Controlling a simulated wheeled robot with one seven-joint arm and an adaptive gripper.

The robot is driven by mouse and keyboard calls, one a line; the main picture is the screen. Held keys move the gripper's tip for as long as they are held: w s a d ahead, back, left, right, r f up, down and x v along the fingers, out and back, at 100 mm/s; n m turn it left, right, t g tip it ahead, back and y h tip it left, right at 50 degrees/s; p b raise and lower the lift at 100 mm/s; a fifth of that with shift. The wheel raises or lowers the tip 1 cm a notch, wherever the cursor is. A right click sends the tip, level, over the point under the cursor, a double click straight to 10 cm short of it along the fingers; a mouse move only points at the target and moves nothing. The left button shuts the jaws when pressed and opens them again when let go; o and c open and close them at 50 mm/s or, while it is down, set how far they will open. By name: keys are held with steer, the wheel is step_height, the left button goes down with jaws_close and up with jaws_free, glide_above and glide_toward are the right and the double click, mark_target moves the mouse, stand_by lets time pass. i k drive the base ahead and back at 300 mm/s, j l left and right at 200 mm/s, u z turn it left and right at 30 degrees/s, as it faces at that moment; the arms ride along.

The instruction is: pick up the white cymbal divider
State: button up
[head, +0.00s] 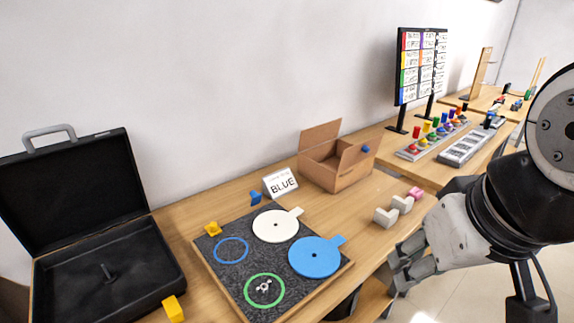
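The white cymbal divider (268,232) is a flat round disc with a small centre hole and a tab toward the upper right. It lies on the dark grey mat board (232,270), toward the back. A blue disc (317,263) of like shape lies in front and to its right. My gripper (397,273) is over the table's front edge, to the right of the board and apart from the white divider. Its fingers point left, and their gap is too unclear to judge. Nothing shows held in it.
A blue ring (231,239) and a green ring (250,300) are on the board. An open black case (60,275) stands left. A "BLUE" sign (280,183) and cardboard box (338,172) stand behind. White blocks (385,217) lie right, near my arm.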

mark_target(264, 227)
steer(key=u, duration=1.3)
steer(key=z, duration=1)
steer(key=i+l+u, duration=0.1)
steer(key=l, duration=0.25)
steer(key=i+l+u, duration=0.15)
steer(key=i+l, duration=0.15)
steer(key=i+l+u, duration=0.1)
steer(key=l, duration=0.3)
steer(key=i+l+u, duration=0.1)
steer(key=i+l, duration=0.15)
steer(key=l, duration=0.15)
